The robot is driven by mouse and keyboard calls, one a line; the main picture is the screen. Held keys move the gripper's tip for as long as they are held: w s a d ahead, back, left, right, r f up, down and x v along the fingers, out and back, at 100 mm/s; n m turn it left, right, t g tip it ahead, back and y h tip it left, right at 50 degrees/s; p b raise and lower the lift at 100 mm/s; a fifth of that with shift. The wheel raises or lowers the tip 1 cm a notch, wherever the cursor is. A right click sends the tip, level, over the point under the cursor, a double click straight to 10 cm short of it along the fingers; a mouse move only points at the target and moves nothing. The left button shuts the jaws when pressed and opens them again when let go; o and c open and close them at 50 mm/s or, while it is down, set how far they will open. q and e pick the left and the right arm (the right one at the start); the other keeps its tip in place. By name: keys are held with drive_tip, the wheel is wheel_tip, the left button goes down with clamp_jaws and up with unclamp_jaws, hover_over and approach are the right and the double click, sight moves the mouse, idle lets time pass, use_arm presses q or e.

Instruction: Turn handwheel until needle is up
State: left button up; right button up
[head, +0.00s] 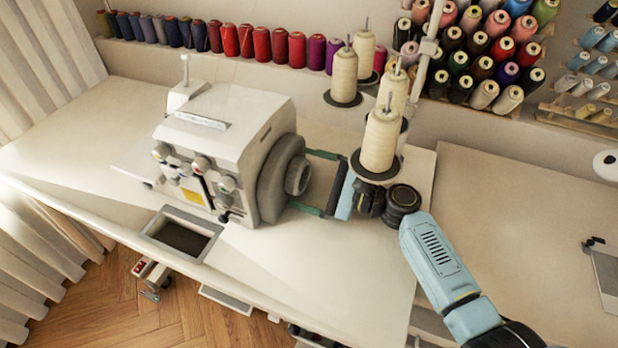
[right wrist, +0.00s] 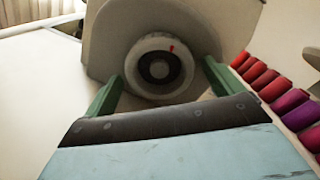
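The white sewing machine (head: 225,130) stands on the table. Its round grey handwheel (head: 298,175) is on its right side. In the right wrist view the handwheel (right wrist: 158,68) faces me, with a red mark near its top, slightly right of centre. My right gripper (head: 300,179) is open, its green fingers spread wide and pointing at the handwheel. In the right wrist view the fingers of the gripper (right wrist: 162,86) stand either side of the wheel, with nothing held; contact cannot be told. The needle cannot be made out. My left gripper is not in view.
Cream thread cones (head: 380,140) stand on a holder close behind my right gripper. A row of coloured spools (head: 262,45) lines the back. A rectangular opening (head: 181,237) lies in front of the machine. The table's front right part (head: 320,262) is clear.

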drive_tip(key=v, duration=1.3)
drive_tip(key=shift+s+d+p, duration=0.1)
drive_tip(key=shift+d+p, duration=0.1)
drive_tip(key=shift+p, duration=0.15)
